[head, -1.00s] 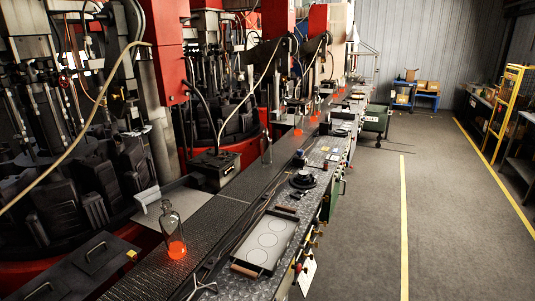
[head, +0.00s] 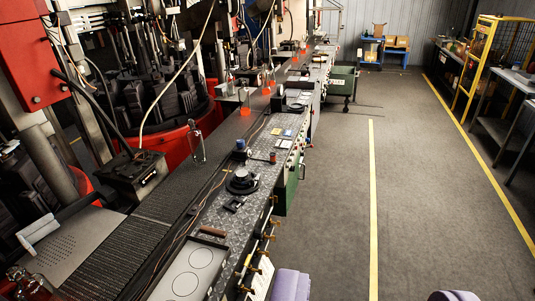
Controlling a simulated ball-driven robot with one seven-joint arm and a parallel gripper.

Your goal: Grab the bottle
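A clear glass bottle (head: 196,143) stands upright on the dark conveyor strip (head: 150,215) at centre left. Farther along the line are several bottles with glowing orange bases, such as one orange-based bottle (head: 245,107) and another (head: 266,90); they are small in the view. Two lavender rounded parts, seemingly of my own arm or gripper, show at the bottom edge, right of the bench and far from the bottles. Their ends are cut off, and no fingertips can be made out. Nothing held is visible.
A metal-topped bench (head: 225,215) with a tray of circles (head: 190,275) and small parts runs beside the conveyor. Red and black machines stand at left. The grey floor (head: 420,200) right of the bench is open. A yellow rack (head: 480,65) and shelves line the right.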

